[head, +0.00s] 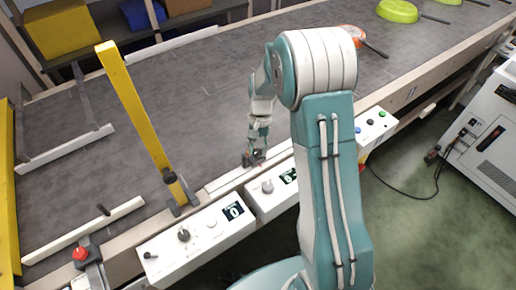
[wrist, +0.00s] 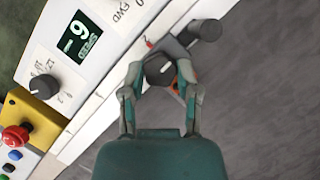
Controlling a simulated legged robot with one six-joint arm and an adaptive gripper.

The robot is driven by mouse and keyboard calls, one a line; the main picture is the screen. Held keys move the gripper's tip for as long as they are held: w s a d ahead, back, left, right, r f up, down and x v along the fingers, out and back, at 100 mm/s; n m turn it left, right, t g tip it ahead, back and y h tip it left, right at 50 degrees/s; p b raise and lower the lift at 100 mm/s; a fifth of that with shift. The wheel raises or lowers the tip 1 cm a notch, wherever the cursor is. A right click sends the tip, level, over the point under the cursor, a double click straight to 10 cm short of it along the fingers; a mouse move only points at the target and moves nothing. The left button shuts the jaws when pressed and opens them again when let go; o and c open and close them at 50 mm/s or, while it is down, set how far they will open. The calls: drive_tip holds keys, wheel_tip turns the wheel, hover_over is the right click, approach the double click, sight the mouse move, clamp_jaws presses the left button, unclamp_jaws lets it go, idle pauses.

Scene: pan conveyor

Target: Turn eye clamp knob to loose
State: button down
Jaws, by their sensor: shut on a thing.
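The eye clamp knob (wrist: 158,68) is a dark grey, faceted knob at the conveyor's near side rail, in the upper middle of the wrist view. My gripper (wrist: 160,73) has one finger on each side of it and is shut on it. A dark cylindrical part (wrist: 208,30) lies just beyond the knob, joined to it by a dark bracket. A bit of orange shows behind the right finger. In the head view my gripper (head: 255,153) reaches down to the rail, and it largely hides the knob. I cannot read the knob's turn position.
White control boxes (head: 200,242) with knobs and displays line the near edge. A red button on a yellow box (wrist: 15,135) is at the wrist view's left. Pans (head: 398,11) lie far right on the grey belt (head: 190,90).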

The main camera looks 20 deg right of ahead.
drive_tip(key=shift+w, duration=0.15)
drive_tip(key=shift+c, duration=1.7)
unclamp_jaws()
drive_tip(key=shift+a, duration=0.1)
drive_tip(key=v, duration=1.2)
